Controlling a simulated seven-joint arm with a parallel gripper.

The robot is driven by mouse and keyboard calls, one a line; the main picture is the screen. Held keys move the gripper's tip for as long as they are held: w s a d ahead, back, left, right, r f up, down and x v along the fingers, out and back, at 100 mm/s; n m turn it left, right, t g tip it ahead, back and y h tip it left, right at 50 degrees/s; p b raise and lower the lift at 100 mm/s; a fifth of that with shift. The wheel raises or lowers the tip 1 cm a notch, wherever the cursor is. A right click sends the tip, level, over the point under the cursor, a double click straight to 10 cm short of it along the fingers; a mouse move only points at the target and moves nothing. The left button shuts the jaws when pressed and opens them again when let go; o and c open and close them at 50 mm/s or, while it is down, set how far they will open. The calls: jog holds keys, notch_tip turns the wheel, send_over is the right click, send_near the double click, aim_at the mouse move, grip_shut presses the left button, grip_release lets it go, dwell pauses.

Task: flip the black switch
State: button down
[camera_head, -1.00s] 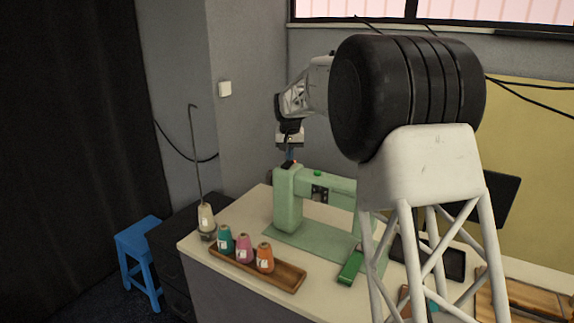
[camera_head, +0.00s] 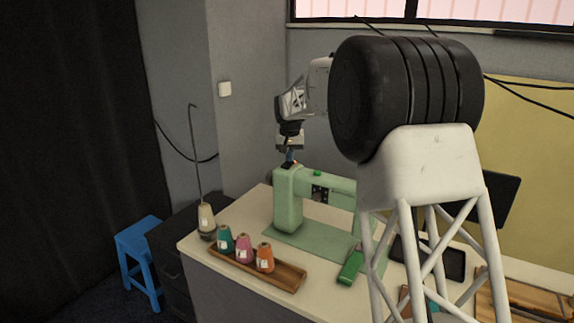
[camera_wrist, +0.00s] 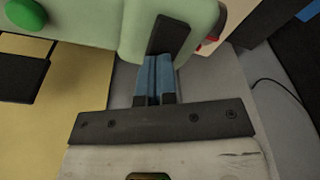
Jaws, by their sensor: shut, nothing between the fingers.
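The green sewing machine (camera_head: 288,205) stands on the pale table. A black switch (camera_wrist: 172,32) shows as a dark strip on its pale green body in the wrist view. In the head view it is a small dark patch (camera_head: 287,165) on top of the machine's left end. My gripper (camera_wrist: 158,58) has its blue fingers shut together, with nothing between them. The fingertips are at the near end of the black strip; I cannot tell whether they touch it. In the head view my gripper (camera_head: 290,160) points down over that end.
A green button (camera_head: 317,173) sits on the machine's top. A wooden tray (camera_head: 285,278) with thread cones stands in front, beside a cone with a tall wire rod (camera_head: 197,150). A green object (camera_head: 351,267) lies near the table's front edge. A blue stool (camera_head: 140,245) stands left.

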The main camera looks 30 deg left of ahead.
jog(key=shift+r, duration=3.4)
